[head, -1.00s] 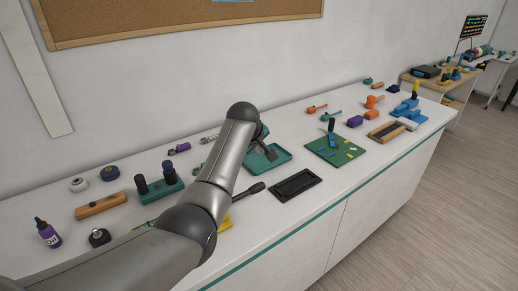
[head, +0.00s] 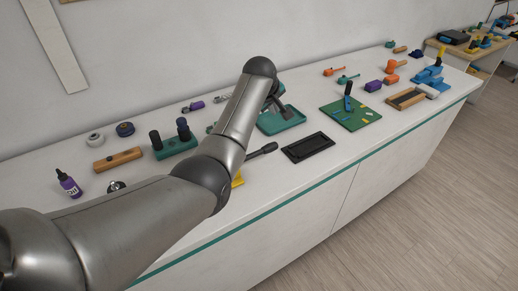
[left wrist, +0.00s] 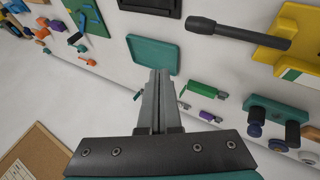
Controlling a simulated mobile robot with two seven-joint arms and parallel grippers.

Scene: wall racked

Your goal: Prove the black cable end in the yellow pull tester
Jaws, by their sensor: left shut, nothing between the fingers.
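The yellow pull tester (head: 238,179) is mostly hidden behind my left arm in the head view. In the left wrist view, a yellow body (left wrist: 300,30) with a long black bar (left wrist: 225,28) lies at the upper right. I cannot clearly make out a black cable end in either view. My left gripper (head: 280,105) is over the teal tray (head: 292,122). In the left wrist view its fingers (left wrist: 158,80) are together and empty, pointing at the tray (left wrist: 152,52). My right gripper is not in view.
A black rectangular tray (head: 308,147) lies in front of the teal tray. A green board (head: 360,118) with a blue lever stands to its right. A teal block with black posts (head: 175,147), a wooden block (head: 117,160) and a purple bottle (head: 68,184) are at left.

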